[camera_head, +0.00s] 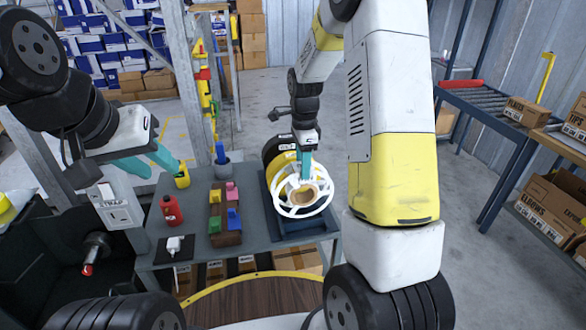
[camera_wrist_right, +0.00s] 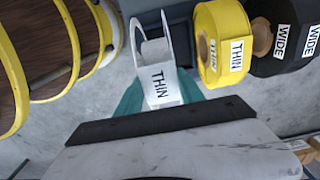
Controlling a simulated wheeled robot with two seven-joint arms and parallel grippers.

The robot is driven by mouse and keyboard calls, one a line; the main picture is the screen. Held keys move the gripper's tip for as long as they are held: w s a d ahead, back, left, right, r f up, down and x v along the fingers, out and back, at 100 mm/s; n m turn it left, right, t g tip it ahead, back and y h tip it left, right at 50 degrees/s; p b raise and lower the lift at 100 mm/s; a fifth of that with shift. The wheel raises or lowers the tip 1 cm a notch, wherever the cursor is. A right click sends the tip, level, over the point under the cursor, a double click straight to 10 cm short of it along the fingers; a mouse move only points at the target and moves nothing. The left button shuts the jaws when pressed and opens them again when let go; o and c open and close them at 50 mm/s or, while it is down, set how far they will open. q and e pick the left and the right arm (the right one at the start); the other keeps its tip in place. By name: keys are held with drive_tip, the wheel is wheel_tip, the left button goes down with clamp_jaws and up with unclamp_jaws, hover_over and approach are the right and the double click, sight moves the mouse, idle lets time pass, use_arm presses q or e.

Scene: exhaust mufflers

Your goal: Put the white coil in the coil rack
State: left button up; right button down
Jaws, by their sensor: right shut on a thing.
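The white coil (camera_head: 281,196) is a spoked spool with a "THIN" label that shows in the right wrist view (camera_wrist_right: 158,84). My right gripper (camera_head: 305,178) is shut on it, with teal fingers on both sides in the wrist view. The coil is at the front part of the dark blue coil rack (camera_head: 300,226); I cannot tell whether it touches the rack. A yellow coil (camera_wrist_right: 222,45) labelled "THIN" and a black coil (camera_wrist_right: 285,35) labelled "WIDE" stand in line beyond it. My left gripper (camera_head: 163,171) is open and empty above the table's left side.
A roller shelf with boxes (camera_head: 525,112) stands at right.

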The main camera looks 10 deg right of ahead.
drive_tip(key=shift+f, duration=2.1)
drive_tip(key=shift+f, duration=0.15)
drive_tip(key=c, duration=0.7)
unclamp_jaws()
